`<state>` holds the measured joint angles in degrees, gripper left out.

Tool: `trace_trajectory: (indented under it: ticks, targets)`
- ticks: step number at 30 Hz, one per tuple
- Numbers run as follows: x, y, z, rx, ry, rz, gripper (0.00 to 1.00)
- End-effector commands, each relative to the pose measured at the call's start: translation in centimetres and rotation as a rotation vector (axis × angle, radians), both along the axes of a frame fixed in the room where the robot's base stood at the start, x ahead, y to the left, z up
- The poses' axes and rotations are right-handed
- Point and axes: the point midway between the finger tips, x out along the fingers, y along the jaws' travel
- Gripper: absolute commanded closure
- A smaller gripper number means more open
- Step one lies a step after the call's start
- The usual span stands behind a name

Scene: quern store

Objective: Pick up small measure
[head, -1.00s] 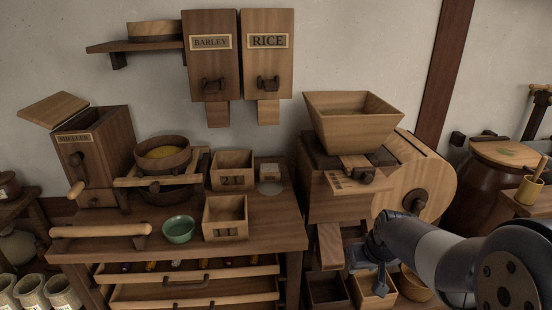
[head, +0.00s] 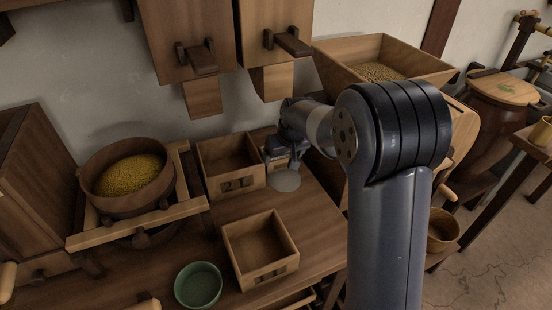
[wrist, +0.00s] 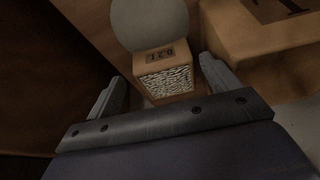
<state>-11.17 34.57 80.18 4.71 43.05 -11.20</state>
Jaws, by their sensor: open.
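A small light-wood block-shaped box (wrist: 165,78), which looks like the small measure, has a dark number plate and a black-and-white speckled face in the wrist view. In the head view a little of its wood (head: 270,158) shows beside my gripper, right of the box marked 2. My gripper (wrist: 165,92) is open, with one finger on each side of the small box and nothing visibly held. In the head view my gripper (head: 287,160) hides most of it. I cannot tell whether the fingers touch it.
A grey disc (head: 286,181) lies just in front. The wooden boxes marked 2 (head: 222,183) and 1 (head: 262,270) stand close on the left. A green bowl (head: 198,286), a bowl of yellow grain (head: 130,178) and a mill hopper (head: 420,66) are near.

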Motion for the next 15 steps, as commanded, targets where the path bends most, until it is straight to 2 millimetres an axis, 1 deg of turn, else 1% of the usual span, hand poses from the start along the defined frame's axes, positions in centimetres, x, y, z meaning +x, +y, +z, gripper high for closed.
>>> trace_trajectory:
  ticks: [1,7,9,12,15]
  targets:
    - [0.5,0.2,0.0,0.000,0.000,0.000,0.16]
    - [1.3,0.5,0.0,0.000,0.001,0.000,0.16]
    - [1.9,0.7,0.0,0.000,0.000,0.000,0.16]
    - [2.4,0.9,-2.0,-0.001,0.004,-0.001,0.16]
    - [3.0,1.1,-3.4,-0.001,0.004,0.000,0.16]
